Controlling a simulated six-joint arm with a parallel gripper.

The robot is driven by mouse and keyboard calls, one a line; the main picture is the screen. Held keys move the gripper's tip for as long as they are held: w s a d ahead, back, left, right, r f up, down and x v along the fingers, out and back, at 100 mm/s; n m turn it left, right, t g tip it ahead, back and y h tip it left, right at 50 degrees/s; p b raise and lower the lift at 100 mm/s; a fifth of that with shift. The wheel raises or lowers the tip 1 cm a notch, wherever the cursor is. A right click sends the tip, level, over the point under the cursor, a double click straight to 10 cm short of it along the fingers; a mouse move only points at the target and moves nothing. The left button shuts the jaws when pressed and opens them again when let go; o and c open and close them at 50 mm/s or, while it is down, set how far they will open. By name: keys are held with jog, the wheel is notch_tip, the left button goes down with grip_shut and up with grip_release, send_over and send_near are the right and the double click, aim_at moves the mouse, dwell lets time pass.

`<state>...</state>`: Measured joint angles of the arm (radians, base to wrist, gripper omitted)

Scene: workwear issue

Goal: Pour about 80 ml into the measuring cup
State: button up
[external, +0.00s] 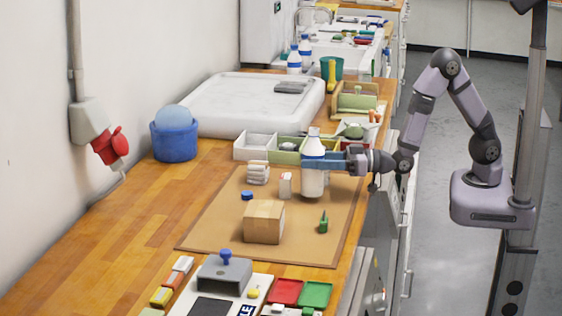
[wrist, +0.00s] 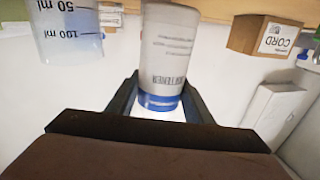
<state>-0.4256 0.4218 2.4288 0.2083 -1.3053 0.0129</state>
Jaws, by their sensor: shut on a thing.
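My gripper (external: 318,163) is shut on a white bottle with a blue band (external: 313,182) and printed lettering. The bottle is upright in the external view; whether its base touches the mat is unclear. The wrist view appears upside down, with the bottle (wrist: 168,50) between the fingers (wrist: 157,102) and its base cut off. The clear measuring cup (wrist: 66,32), marked 50 ml and 100 ml, is beside the bottle at the upper left of the wrist view, apart from it. I cannot make out the cup in the external view. A blue cap (external: 247,195) lies on the mat.
A cardboard box (external: 264,222) and a green item (external: 323,222) stand on the brown mat (external: 205,235). Small white items (external: 258,172) and divided bins (external: 255,146) lie behind. A grey block (external: 224,273) stands in front.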

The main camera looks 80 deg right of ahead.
aim_at(314, 149)
jog(key=shift+m, duration=0.6)
jog(key=shift+d+r+m+t, duration=0.2)
jog(key=shift+r+m+t, duration=0.2)
jog(key=shift+r+m, duration=0.5)
jog(key=shift+d+f+m+b, duration=0.25)
jog(key=shift+m+b, duration=0.35)
jog(key=shift+m, duration=0.4)
jog(key=shift+d+r+m+t+h+p, duration=0.25)
jog(key=shift+r+m+t+p, duration=0.2)
jog(key=shift+r+m, duration=0.5)
jog(key=shift+a+f+m+b, duration=0.15)
jog(key=shift+f+m+b, duration=0.3)
jog(key=shift+f+m, duration=0.15)
jog(key=m, duration=0.1)
jog(key=a+f+m+h+b, duration=0.1)
jog(key=m, duration=0.1)
jog(key=f+m+t+b, duration=0.1)
jog(key=m, duration=0.1)
jog(key=shift+a+h, duration=0.25)
jog(key=shift+h, duration=0.1)
jog(key=shift+a+r+m+h+p, duration=0.1)
jog(key=shift+r+m+h+p, duration=0.4)
jog(key=shift+m, duration=0.55)
jog(key=shift+f+m+t+b, duration=0.1)
jog(key=shift+m+t+b, duration=0.25)
jog(key=shift+b, duration=0.35)
jog(key=shift+m, duration=0.25)
